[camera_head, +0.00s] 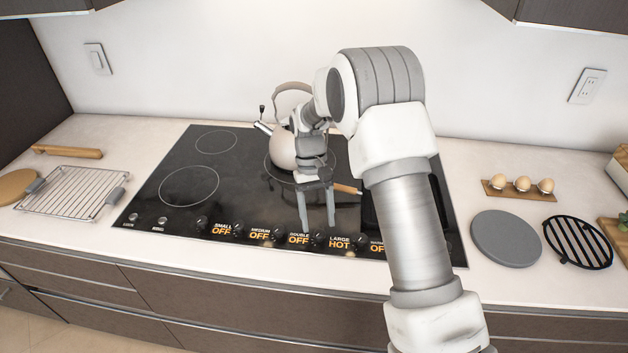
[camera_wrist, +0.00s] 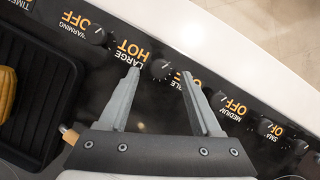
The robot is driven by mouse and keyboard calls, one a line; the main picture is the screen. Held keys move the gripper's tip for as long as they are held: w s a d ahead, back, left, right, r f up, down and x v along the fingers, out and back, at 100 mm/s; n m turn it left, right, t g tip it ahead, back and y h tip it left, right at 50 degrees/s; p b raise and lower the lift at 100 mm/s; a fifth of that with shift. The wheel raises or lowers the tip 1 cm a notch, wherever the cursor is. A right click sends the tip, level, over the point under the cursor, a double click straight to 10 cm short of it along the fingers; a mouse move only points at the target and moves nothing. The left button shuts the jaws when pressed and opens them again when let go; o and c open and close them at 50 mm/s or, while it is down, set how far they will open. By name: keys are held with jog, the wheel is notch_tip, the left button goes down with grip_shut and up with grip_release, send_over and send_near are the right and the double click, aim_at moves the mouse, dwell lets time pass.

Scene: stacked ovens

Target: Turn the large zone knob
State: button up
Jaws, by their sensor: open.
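The cooktop's front row has round black knobs with glowing orange labels. The large zone knob (camera_wrist: 160,68) sits beside the label reading LARGE HOT, and it also shows in the head view (camera_head: 317,240). My gripper (camera_head: 317,224) points down over the front of the cooktop, fingers apart and empty. In the wrist view my gripper (camera_wrist: 161,75) has one fingertip on each side of the large zone knob in the picture. I cannot tell how far the tips are from it in height or whether they touch. The small, medium, double and warming labels read OFF.
A kettle (camera_head: 284,148) stands on the cooktop behind my gripper. A dark griddle pan (camera_wrist: 30,100) lies on the cooktop beside it, partly hidden by my arm in the head view. A wire rack (camera_head: 72,192) lies left; eggs, a grey disc (camera_head: 506,238) and a black trivet (camera_head: 578,242) lie right.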

jog(key=v, duration=1.5)
jog(key=shift+r, duration=0.2)
